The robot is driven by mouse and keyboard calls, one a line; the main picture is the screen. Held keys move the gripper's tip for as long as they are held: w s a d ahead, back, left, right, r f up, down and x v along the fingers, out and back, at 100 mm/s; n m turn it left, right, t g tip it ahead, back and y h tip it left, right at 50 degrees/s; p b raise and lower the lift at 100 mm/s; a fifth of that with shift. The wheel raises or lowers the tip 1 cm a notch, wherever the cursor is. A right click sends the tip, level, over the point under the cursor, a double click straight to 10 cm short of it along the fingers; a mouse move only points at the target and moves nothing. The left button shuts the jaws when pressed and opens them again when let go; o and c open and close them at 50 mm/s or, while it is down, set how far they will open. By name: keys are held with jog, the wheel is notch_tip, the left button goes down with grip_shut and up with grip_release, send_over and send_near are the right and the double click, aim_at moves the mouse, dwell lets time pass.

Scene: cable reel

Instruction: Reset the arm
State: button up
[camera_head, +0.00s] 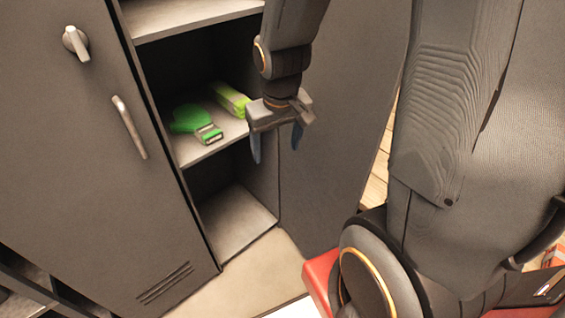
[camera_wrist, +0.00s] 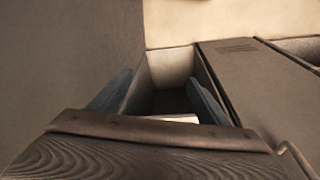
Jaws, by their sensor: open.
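My gripper (camera_head: 277,142) hangs from my arm in front of the open locker compartment, with its fingers spread and nothing between them. In the wrist view the fingers (camera_wrist: 160,100) stand apart on both sides of the locker opening. A green cable reel (camera_head: 188,119) with a grey-and-green end lies on the middle shelf (camera_head: 215,146), left of the gripper. A light green box-like item (camera_head: 231,98) lies on the same shelf behind it, close to the gripper's left side in the picture. The gripper touches neither, as far as I can tell.
A closed grey locker door (camera_head: 100,190) with a knob (camera_head: 75,42) and a handle (camera_head: 129,127) is at the left. An open door panel (camera_head: 340,130) stands right of the gripper. The lower compartment (camera_head: 235,222) looks empty. A red object (camera_head: 320,277) shows beside my arm.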

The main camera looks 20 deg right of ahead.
jog(key=s+a+r+g, duration=0.1)
jog(key=s, duration=0.6)
jog(key=shift+a+g, duration=0.3)
jog(key=shift+g, duration=0.1)
dwell(0.4)
